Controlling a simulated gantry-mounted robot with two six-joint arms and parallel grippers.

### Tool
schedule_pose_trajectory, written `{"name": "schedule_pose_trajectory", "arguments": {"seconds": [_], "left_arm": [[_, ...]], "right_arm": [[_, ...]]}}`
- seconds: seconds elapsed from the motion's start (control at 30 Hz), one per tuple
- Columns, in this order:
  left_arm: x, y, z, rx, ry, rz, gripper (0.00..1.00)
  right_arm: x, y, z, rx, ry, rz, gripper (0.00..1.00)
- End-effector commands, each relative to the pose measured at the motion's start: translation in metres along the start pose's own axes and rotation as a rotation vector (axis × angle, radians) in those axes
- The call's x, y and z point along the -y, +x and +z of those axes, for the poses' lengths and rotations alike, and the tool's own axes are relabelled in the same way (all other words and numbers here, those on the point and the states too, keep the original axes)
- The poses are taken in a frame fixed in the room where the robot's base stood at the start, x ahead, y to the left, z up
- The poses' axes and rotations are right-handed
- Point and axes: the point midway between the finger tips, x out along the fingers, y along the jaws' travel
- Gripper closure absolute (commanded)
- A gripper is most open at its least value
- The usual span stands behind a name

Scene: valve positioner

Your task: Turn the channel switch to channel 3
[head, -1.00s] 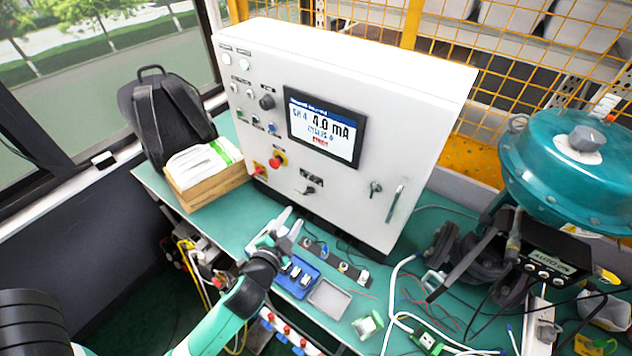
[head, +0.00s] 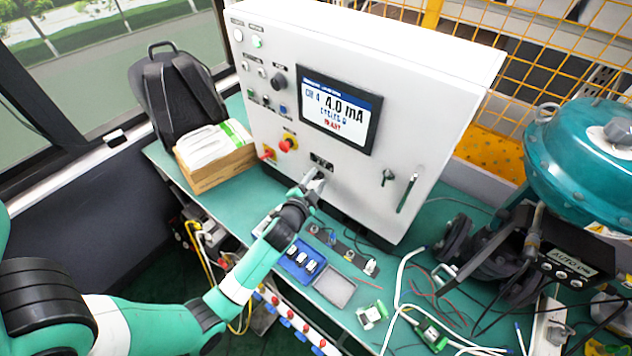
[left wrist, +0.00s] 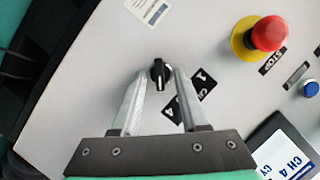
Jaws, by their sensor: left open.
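The black channel switch (left wrist: 160,73) is on the front of the white control cabinet (head: 420,110). In the left wrist view it lies between the tips of my left gripper (left wrist: 160,76), which is open with one finger on each side; I cannot tell whether they touch it. A black label (left wrist: 188,100) with white markings is beside the switch. In the head view my left gripper (head: 315,182) is at the cabinet front just below the label and hides the switch. The screen (head: 340,113) reads CH 4 and 4.0 mA. My right gripper does not show.
A red stop button on a yellow ring (left wrist: 268,34) is near the switch. A blue tray (head: 300,262) and a grey tray (head: 335,287) lie on the green table below. A wooden box (head: 215,168) stands left of the cabinet, and a teal valve actuator (head: 575,165) stands at right.

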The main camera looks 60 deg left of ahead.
Motion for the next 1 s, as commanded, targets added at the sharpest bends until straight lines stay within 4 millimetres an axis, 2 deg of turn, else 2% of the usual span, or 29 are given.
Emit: {"name": "schedule_pose_trajectory", "arguments": {"seconds": [0.23, 0.47, 0.77, 1.0], "left_arm": [[0.0, 0.001, 0.0, 0.001, 0.0, 0.0, 0.58], [0.0, 0.001, 0.0, 0.001, 0.0, 0.0, 0.99], [0.001, 0.001, 0.0, 0.001, -0.007, 0.003, 1.0], [0.004, 0.0, -0.002, 0.003, -0.08, 0.032, 1.0]], "right_arm": [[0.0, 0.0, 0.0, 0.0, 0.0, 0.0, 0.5], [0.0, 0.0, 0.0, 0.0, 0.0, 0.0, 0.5], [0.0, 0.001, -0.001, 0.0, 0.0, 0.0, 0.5], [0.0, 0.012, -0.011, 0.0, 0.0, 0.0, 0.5]]}}
